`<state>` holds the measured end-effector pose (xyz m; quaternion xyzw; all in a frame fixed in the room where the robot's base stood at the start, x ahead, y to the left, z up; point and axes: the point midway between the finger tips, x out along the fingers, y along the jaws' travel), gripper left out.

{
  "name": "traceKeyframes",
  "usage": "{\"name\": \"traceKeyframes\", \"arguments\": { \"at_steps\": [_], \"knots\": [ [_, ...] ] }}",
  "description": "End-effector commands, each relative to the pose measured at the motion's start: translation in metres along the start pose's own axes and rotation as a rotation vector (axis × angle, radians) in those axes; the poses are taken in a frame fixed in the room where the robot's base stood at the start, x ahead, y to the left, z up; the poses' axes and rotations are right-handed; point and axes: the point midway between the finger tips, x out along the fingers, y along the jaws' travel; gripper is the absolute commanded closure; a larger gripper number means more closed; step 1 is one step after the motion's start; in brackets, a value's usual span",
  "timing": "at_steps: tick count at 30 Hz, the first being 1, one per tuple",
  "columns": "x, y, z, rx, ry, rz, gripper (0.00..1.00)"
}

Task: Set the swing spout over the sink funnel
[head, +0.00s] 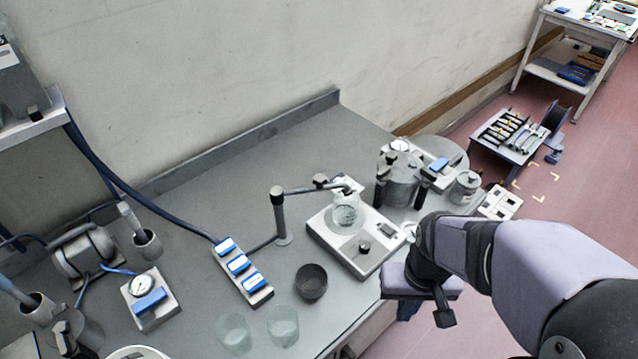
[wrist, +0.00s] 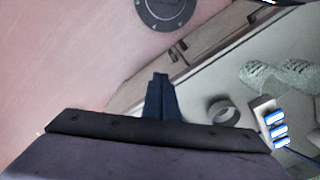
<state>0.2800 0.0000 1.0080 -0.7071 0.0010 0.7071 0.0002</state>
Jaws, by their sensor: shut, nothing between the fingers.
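The swing spout (head: 305,190) is a dark arm on an upright post, with a small knob near its outer end. It reaches right, with its tip over a glass beaker (head: 345,216) on a pale square unit. A dark round cup, which looks like the sink funnel (head: 311,282), is in front of the post; it also shows in the wrist view (wrist: 222,111). The spout is not over it. My gripper (head: 406,311) is at the bench's front edge, right of the funnel and apart from the spout. Its dark blue fingers (wrist: 160,80) are shut and empty.
Two clear glasses (head: 282,326) stand left of the funnel. A block with blue switches (head: 242,272) is left of the post. A metal pot (head: 397,180) is right of the beaker unit. Bare bench (head: 230,190) lies behind the post.

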Motion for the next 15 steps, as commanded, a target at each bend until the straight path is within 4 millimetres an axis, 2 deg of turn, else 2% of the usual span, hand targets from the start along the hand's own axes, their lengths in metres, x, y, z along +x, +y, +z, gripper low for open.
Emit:
{"name": "traceKeyframes", "arguments": {
  "at_steps": [3,9,11,15],
  "knots": [
    [0.0,0.0,0.0,0.0,0.0,0.0,1.0],
    [0.004,0.001,-0.01,0.003,0.034,0.005,0.56],
    [0.008,0.002,-0.02,0.006,0.071,0.01,0.56],
    [0.017,0.003,-0.063,0.016,0.223,0.022,0.56]
  ]
}}
